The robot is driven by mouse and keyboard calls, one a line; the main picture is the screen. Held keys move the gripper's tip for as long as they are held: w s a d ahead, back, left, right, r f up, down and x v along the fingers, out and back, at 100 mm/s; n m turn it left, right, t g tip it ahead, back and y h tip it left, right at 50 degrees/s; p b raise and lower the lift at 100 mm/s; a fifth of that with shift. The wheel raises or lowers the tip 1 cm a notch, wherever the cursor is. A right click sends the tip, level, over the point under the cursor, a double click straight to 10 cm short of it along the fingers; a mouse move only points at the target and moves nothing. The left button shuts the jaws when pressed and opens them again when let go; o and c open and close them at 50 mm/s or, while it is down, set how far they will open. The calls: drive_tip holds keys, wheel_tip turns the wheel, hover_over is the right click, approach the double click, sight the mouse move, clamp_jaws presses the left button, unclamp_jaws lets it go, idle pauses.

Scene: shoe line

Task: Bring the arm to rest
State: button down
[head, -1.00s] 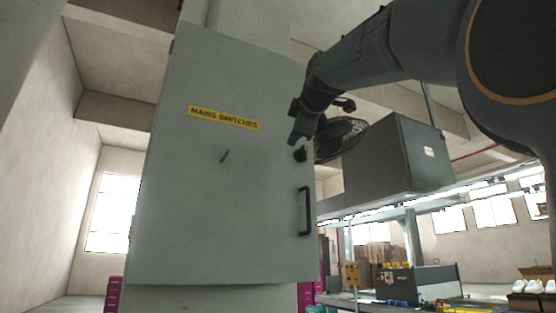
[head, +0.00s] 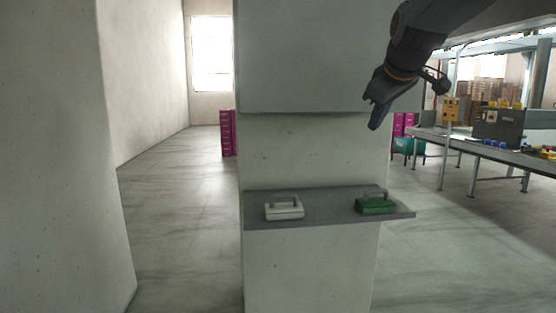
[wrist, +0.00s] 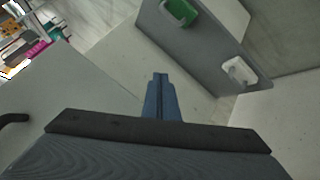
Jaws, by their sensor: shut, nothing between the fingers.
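My gripper (head: 375,113) hangs from the arm at the upper right of the head view, in front of the pillar and the lower part of the grey cabinet (head: 310,60). It points down, above the shelf and apart from it. In the wrist view the blue fingers (wrist: 160,98) are together with nothing between them. The cabinet also shows at the left of the wrist view (wrist: 70,95), with part of its black handle (wrist: 14,119).
A grey shelf (head: 330,209) on the pillar (head: 310,265) carries a white handled block (head: 284,211) and a green one (head: 375,206). A work table (head: 470,146) stands at right, with magenta crates (head: 228,132) behind the pillar. Floor at left is clear.

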drive_tip(key=s+a+f+m+g+p, duration=0.1)
drive_tip(key=s+a+f+m+g, duration=0.1)
drive_tip(key=s+f, duration=0.6)
drive_tip(key=s+a+f+m+g+p, duration=0.1)
drive_tip(key=s+f+m+g+p, duration=0.3)
drive_tip(key=f, duration=0.9)
drive_tip(key=s+a+f+g, duration=0.1)
drive_tip(key=s+f, duration=0.5)
drive_tip(key=s, duration=0.3)
drive_tip(key=s+a+f+m+g, duration=0.1)
drive_tip(key=s+f+g, duration=0.1)
drive_tip(key=s+f, duration=0.4)
drive_tip(key=s, duration=0.4)
drive_tip(key=shift+s, duration=0.15)
drive_tip(key=shift+a, duration=0.2)
